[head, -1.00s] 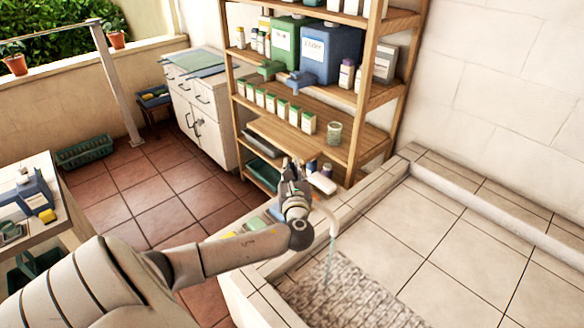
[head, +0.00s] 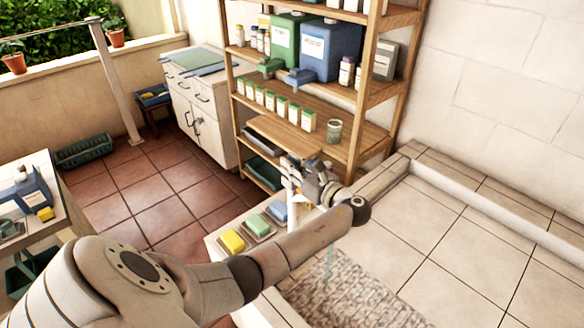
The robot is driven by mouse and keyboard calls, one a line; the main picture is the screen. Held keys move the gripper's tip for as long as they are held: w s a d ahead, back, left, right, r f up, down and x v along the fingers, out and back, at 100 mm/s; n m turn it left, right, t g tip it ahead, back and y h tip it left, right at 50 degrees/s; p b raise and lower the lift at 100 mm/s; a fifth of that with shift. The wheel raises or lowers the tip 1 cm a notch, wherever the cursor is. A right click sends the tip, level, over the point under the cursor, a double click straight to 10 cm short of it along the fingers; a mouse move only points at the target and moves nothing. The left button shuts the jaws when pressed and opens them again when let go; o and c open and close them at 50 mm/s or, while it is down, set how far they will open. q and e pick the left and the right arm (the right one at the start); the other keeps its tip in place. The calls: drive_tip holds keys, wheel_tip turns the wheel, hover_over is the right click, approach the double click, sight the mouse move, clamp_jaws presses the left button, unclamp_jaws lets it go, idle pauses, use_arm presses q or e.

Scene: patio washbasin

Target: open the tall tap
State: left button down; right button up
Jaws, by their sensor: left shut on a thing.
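The tall tap (head: 293,197) stands at the near-left edge of the tiled basin (head: 420,225). Only a pale upright part of it shows; its spout is mostly hidden behind my left arm. A thin pale stream of water (head: 328,262) shows below the arm, over the rough grey basin floor. My left gripper (head: 297,172) is at the top of the tap, shut on it. The exact part between the fingers is too small and covered to make out. My right gripper is not in view.
Yellow soap (head: 232,240), green soap (head: 256,225) and blue soap (head: 279,211) sit in dishes on the ledge beside the tap. A wooden shelf (head: 330,158) with bottles and canisters stands close behind my gripper. The basin to the right is clear.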

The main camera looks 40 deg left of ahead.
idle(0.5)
use_arm(q)
drive_tip(key=c, duration=1.4)
unclamp_jaws()
drive_tip(key=d, duration=1.2)
drive_tip(key=shift+s, duration=0.4)
drive_tip(key=shift+d, duration=0.1)
